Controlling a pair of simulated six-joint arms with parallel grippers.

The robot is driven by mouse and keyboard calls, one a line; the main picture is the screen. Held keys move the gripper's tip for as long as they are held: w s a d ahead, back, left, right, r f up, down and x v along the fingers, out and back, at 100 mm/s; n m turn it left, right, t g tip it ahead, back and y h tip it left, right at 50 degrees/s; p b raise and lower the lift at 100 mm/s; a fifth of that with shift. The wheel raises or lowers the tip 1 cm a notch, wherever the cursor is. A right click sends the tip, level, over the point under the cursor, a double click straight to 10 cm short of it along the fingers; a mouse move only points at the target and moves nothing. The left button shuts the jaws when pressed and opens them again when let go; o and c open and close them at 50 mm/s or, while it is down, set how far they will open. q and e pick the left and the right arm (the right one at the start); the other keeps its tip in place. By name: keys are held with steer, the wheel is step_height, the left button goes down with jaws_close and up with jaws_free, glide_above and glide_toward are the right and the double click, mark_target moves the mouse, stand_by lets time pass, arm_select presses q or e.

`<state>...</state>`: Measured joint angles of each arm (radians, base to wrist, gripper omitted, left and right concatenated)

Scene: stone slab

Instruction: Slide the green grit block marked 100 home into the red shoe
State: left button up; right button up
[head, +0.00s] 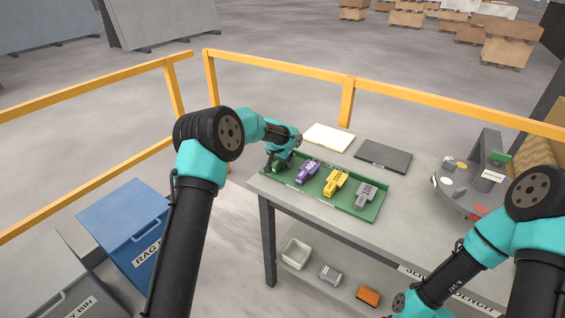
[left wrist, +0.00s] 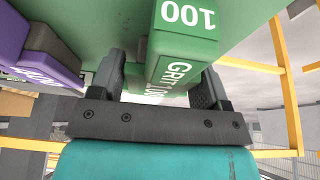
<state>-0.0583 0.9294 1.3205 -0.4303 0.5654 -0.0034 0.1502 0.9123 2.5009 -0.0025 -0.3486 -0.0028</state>
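The green grit block (left wrist: 182,38) marked 100 fills the top middle of the left wrist view. In the head view it is mostly hidden by my left gripper (head: 278,163) at the left end of the green tray (head: 330,200). In the left wrist view, the fingers of my left gripper (left wrist: 160,90) are on either side of the block. A gap shows between the left finger and the block; the right finger is close against it, touch unclear. A small red patch (head: 480,211), possibly the red shoe, shows on the grey round fixture (head: 465,190) at right.
Purple (head: 308,171), yellow (head: 335,183) and grey (head: 364,194) blocks lie along the tray. A white pad (head: 328,137) and a dark pad (head: 383,156) lie behind it. A green piece (head: 501,156) sits on the fixture. Yellow rails (head: 345,100) run behind the table.

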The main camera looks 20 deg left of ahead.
arm_select(q)
steer(key=c, duration=0.7)
steer(key=shift+r, duration=0.1)
step_height(320, 180, up, 10)
steer(key=shift+f, duration=0.1)
stand_by(0.6)
